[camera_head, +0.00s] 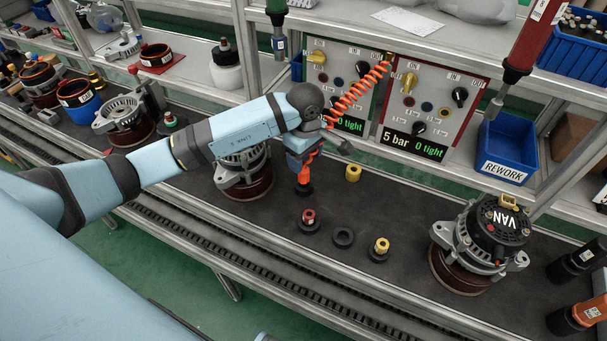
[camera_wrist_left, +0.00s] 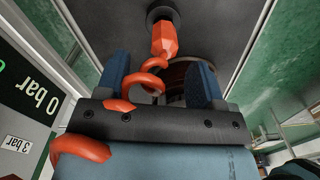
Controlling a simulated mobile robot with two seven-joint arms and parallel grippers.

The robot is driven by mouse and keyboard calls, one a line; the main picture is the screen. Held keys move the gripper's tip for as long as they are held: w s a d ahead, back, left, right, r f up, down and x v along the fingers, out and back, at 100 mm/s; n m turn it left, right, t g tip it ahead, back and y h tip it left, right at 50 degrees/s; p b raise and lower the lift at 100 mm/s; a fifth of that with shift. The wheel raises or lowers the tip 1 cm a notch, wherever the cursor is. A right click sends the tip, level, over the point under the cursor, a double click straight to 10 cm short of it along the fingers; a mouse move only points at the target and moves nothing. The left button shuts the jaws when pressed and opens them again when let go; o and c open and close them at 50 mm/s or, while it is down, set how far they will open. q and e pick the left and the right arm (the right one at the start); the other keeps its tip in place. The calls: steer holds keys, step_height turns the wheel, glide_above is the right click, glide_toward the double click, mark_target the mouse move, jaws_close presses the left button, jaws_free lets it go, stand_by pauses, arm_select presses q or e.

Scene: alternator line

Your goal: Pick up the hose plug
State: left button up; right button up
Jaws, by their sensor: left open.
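The hose plug (camera_head: 304,175) is orange and stands upright in a dark round holder on the bench mat, with a coiled orange hose (camera_head: 357,92) running from it up to the test panel. It also shows in the left wrist view (camera_wrist_left: 164,39), just beyond the fingertips. My left gripper (camera_head: 303,160) is open and sits just above the plug, holding nothing. In the left wrist view its two blue fingers (camera_wrist_left: 160,68) stand apart, with a loop of hose between them. Whether a finger touches the hose, I cannot tell. My right gripper is not in view.
An alternator (camera_head: 243,172) stands close to the left of the plug, partly behind my arm. A red-topped plug (camera_head: 309,217), a dark ring (camera_head: 343,237) and yellow fittings (camera_head: 353,173) lie nearby. Another alternator (camera_head: 487,240), marked VAN, stands right. A blue REWORK bin (camera_head: 508,150) is behind.

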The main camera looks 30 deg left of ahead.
mark_target(303, 175)
arm_select(q)
steer(key=shift+s+a+f+p, duration=0.1)
steer(key=shift+s+f+p, duration=0.1)
steer(key=shift+f, duration=1.45)
steer(key=shift+s+f+p, duration=0.1)
steer(key=shift+f+p, duration=0.05)
steer(key=shift+f, duration=1.5)
steer(key=c, duration=0.9)
